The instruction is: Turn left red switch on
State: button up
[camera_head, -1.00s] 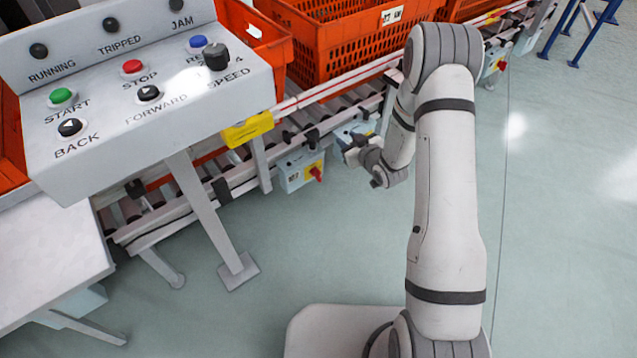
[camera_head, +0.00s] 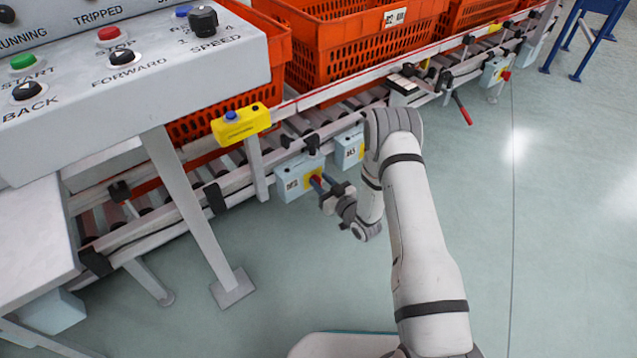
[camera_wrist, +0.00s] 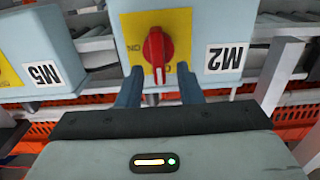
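The left red switch (camera_head: 316,182) is on the front of the grey-blue box (camera_head: 291,186) under the conveyor. In the wrist view, the red knob (camera_wrist: 157,52) sits on a yellow plate (camera_wrist: 134,30) on the box labelled M2 (camera_wrist: 227,58), which appears upside down. Its grip bar runs roughly up and down in that view. My gripper (camera_head: 333,190) is at the switch. In the wrist view my gripper (camera_wrist: 158,78) is open, with one blue finger on each side of the knob's lower part and gaps visible. Contact cannot be told.
A second switch box (camera_head: 350,147) is close to the right. A yellow button box (camera_head: 240,124) is fixed on the rail above. The control panel (camera_head: 130,88) and its leg (camera_head: 190,215) stand to the left. Orange totes (camera_head: 345,52) sit on the conveyor. Floor on the right is clear.

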jog(key=shift+w+a, duration=0.35)
jog(key=shift+w, duration=0.1)
